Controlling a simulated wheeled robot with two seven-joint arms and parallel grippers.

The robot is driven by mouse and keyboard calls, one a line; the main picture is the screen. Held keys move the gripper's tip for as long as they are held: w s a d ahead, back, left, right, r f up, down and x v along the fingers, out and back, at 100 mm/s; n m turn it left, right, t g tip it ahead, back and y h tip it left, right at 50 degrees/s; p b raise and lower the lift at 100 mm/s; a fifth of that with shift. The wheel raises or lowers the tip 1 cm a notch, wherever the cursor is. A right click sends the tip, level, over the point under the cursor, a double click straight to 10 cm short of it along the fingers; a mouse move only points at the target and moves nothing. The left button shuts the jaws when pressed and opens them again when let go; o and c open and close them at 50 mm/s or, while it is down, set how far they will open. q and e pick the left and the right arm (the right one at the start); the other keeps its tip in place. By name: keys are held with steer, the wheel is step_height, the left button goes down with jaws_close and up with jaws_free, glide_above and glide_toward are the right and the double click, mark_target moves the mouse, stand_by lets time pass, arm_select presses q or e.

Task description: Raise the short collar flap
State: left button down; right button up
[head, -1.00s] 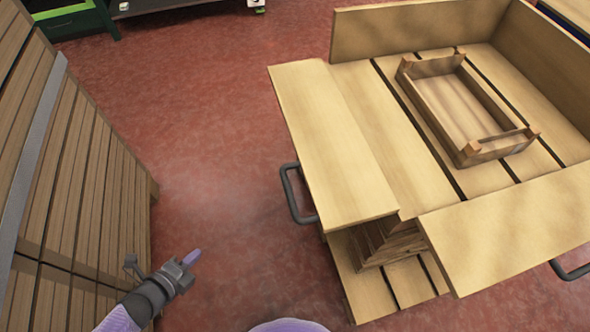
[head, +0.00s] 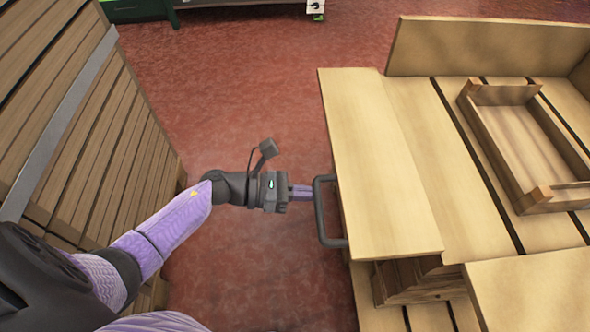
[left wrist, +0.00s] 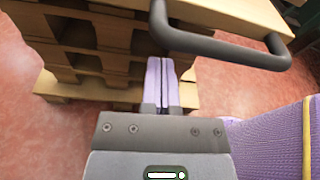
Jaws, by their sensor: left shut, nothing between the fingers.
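A wooden collar stands on a pallet stack. One light wooden flap (head: 385,165) lies folded down flat along the collar's left side. A second flap (head: 530,295) lies flat at the lower right, cut off by the frame. I cannot tell which is the short one. A dark bar handle (head: 325,238) sticks out from the left flap's side; it crosses the top of the left wrist view (left wrist: 225,47). My left gripper (head: 312,192) is shut and empty, its purple fingers (left wrist: 161,82) right at the handle bar. Whether they touch it is unclear. My right gripper is out of view.
A small wooden crate (head: 525,145) sits empty on the slats inside the collar. The back wall (head: 490,48) stands upright. A tall slatted wooden stack (head: 60,100) stands at the left. Red floor (head: 240,90) is clear between it and the collar.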

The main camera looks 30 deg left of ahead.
arm_select(q)
steer(key=shift+a+r, duration=0.15)
steer(key=shift+r, duration=0.6)
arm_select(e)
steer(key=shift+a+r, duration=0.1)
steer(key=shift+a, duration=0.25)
arm_select(q)
steer(key=shift+r, duration=0.1)
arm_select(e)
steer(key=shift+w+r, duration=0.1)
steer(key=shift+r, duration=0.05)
